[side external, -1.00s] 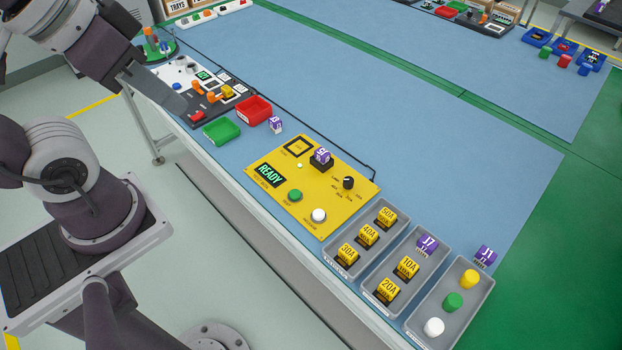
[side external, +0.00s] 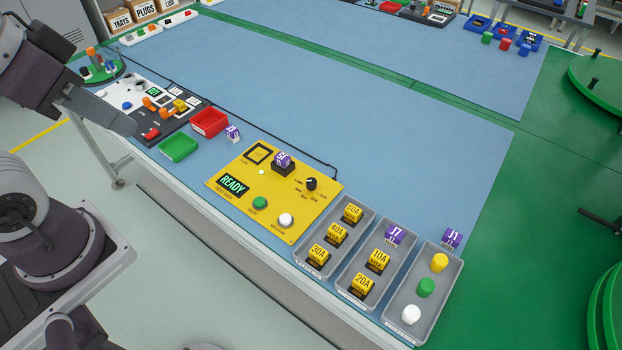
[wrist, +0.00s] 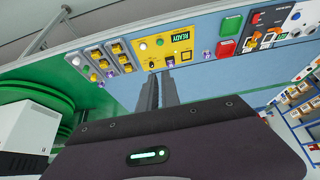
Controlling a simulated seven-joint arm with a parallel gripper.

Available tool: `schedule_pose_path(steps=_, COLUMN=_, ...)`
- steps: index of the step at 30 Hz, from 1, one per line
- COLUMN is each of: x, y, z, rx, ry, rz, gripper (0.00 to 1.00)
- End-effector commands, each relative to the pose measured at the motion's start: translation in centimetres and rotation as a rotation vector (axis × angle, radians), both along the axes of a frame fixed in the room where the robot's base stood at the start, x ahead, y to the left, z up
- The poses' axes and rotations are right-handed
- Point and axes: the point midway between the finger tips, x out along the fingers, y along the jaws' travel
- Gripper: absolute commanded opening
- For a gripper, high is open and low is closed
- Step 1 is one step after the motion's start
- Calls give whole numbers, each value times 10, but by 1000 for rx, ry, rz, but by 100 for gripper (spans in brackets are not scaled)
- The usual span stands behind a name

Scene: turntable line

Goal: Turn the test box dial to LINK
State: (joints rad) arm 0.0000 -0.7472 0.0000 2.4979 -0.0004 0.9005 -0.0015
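The yellow test box (side external: 232,205) lies on the blue bench mat, its screen reading READY. Its black dial (side external: 310,184) has a white pointer mark; the small labels around it are too small to read, so I cannot tell its setting. A purple plug block (side external: 282,160) sits in a black socket on the box. In the wrist view the box (wrist: 165,46) and dial (wrist: 152,63) show beyond the fingertips. My gripper (side external: 130,127) is empty, well left of the box and apart from it; in the wrist view its two fingers (wrist: 160,71) lie close together, shut.
Green (side external: 178,147) and red (side external: 209,122) trays and a loose purple block (side external: 233,132) stand left of the box. Grey bins (side external: 335,237) of yellow blocks and coloured caps stand to the right. A black cable runs behind the box. The mat behind is clear.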

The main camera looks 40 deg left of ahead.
Motion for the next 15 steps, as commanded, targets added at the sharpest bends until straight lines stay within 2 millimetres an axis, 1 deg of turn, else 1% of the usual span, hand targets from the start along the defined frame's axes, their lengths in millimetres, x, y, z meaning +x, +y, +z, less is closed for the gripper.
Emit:
schedule_pose_path(steps=1, x=5, y=-1, z=2, rx=-7, ry=9, rz=9, gripper=20)
schedule_pose_path(steps=2, x=10, y=-1, z=5, rx=-16, ry=22, rz=19, gripper=26)
schedule_pose_path(steps=3, x=21, y=-3, z=9, rx=-31, ry=46, rz=39, gripper=33)
schedule_pose_path(steps=4, x=32, y=-4, z=12, rx=-48, ry=71, rz=60, gripper=39)
schedule_pose_path(steps=5, x=46, y=-6, z=15, rx=-68, ry=99, rz=87, gripper=45)
schedule_pose_path(steps=6, x=68, y=-8, z=17, rx=-96, ry=140, rz=127, gripper=45)
schedule_pose_path(steps=8, x=104, y=-12, z=16, rx=-141, ry=206, rz=192, gripper=45)
schedule_pose_path(steps=9, x=129, y=-15, z=11, rx=-170, ry=251, rz=238, gripper=45)
schedule_pose_path(steps=11, x=167, y=-19, z=-4, rx=-213, ry=320, rz=310, gripper=45)
schedule_pose_path(steps=12, x=192, y=-21, z=-18, rx=-239, ry=369, rz=360, gripper=45)
schedule_pose_path(steps=14, x=228, y=-25, z=-46, rx=-278, ry=441, rz=439, gripper=45)
schedule_pose_path(steps=15, x=249, y=-27, z=-69, rx=-302, ry=491, rz=493, gripper=45)
